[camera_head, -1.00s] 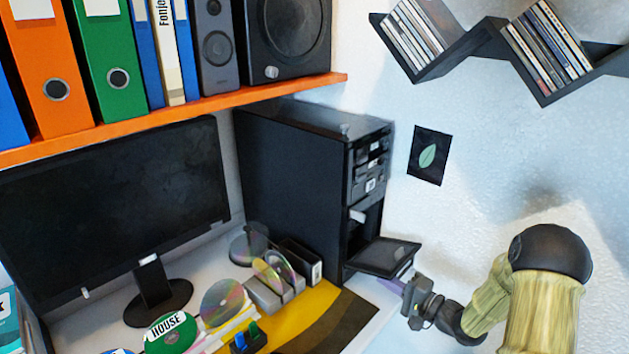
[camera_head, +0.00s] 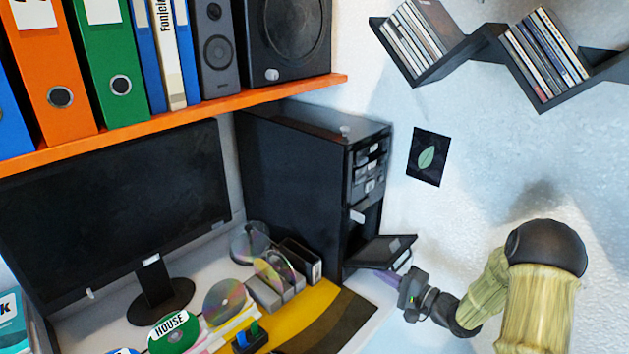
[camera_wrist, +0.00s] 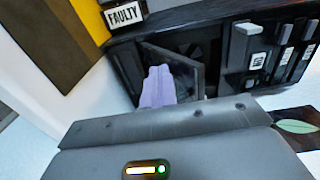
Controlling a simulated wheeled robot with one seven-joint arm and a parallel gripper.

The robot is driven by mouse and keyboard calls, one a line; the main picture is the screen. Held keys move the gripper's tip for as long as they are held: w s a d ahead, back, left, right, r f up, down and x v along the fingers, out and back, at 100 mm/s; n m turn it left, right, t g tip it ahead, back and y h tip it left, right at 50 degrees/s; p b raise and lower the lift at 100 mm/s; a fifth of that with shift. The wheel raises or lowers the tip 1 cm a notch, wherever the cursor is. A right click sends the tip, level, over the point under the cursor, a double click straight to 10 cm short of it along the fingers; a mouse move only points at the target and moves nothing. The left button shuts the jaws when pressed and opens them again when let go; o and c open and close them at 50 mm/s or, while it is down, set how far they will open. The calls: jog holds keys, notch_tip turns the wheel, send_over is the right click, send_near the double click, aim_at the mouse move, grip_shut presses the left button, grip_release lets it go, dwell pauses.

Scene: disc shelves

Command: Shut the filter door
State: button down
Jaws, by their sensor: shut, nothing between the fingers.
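The filter door (camera_head: 375,254) is a dark flap hinged low on the front of the black computer tower (camera_head: 290,190). It stands open, tilted outward from the tower. In the wrist view the door (camera_wrist: 192,78) shows behind my gripper's pale purple fingers (camera_wrist: 158,85). My gripper (camera_head: 393,281) is shut and empty, just under the door's outer part. The fingers overlap the door in the wrist view; I cannot tell whether they touch it. Part of the door is hidden behind the fingers.
Discs in holders and a black box (camera_head: 302,258) stand on the desk left of the tower. A monitor (camera_head: 110,210) is further left. An orange shelf (camera_head: 180,118) with binders and a speaker hangs above. Open space lies right of the tower, before the wall.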

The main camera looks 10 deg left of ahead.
jog(key=shift+a+r, duration=0.1)
jog(key=shift+r, duration=0.05)
jog(key=shift+w+a+r+p, duration=0.4)
jog(key=shift+r+p, duration=0.2)
jog(key=shift+p, duration=0.2)
jog(key=shift+a, duration=0.1)
dwell(0.4)
